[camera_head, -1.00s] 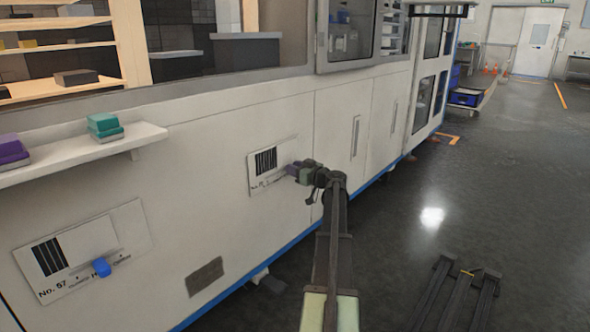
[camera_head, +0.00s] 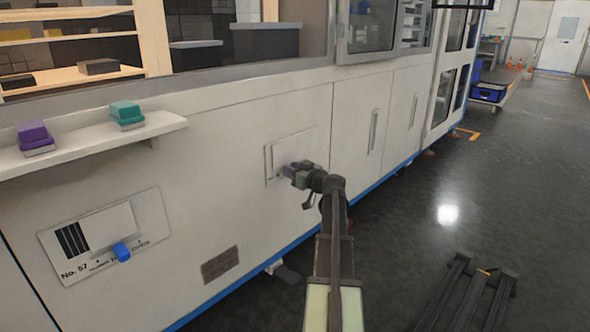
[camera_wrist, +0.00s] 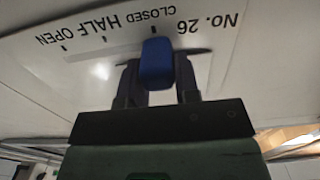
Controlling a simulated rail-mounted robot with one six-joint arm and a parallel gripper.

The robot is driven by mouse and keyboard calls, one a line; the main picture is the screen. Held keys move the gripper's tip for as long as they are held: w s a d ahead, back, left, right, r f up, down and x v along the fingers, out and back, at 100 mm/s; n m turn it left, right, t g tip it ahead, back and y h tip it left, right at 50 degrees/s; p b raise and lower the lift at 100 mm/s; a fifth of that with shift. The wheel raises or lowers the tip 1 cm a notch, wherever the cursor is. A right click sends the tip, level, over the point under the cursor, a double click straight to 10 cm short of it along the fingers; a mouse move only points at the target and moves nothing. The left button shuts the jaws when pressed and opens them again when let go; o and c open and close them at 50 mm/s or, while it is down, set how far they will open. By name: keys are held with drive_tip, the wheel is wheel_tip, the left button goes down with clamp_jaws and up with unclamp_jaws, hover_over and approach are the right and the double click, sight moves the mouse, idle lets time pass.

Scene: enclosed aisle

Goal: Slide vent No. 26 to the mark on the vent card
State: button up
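Vent No. 26 (camera_head: 294,148) is a pale plate on the white cabinet front, with no dark slots showing in the head view. In the wrist view its plate (camera_wrist: 215,62) is upside down, printed "No. 26", "CLOSED", "HALF" and "OPEN". Its blue knob (camera_wrist: 156,64) stands near the "CLOSED" word. My gripper (camera_wrist: 156,80) has one dark finger on each side of the knob and appears shut on it. In the head view my gripper (camera_head: 288,171) reaches the vent's lower part and hides the knob. I cannot make out a vent card.
Vent No. 57 (camera_head: 140,215), with dark slots and a blue knob (camera_head: 121,252), is at lower left. Above it a shelf (camera_head: 85,145) holds a purple block (camera_head: 33,135) and a teal block (camera_head: 126,113). A grille (camera_head: 220,265) sits low. Open floor (camera_head: 420,240) lies right.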

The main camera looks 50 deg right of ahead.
drive_tip(key=o, duration=0.5)
drive_tip(key=shift+a, duration=0.3)
drive_tip(key=shift+c, duration=0.2)
drive_tip(key=s, duration=1)
drive_tip(key=shift+s+a, duration=0.2)
drive_tip(key=shift+s, duration=0.2)
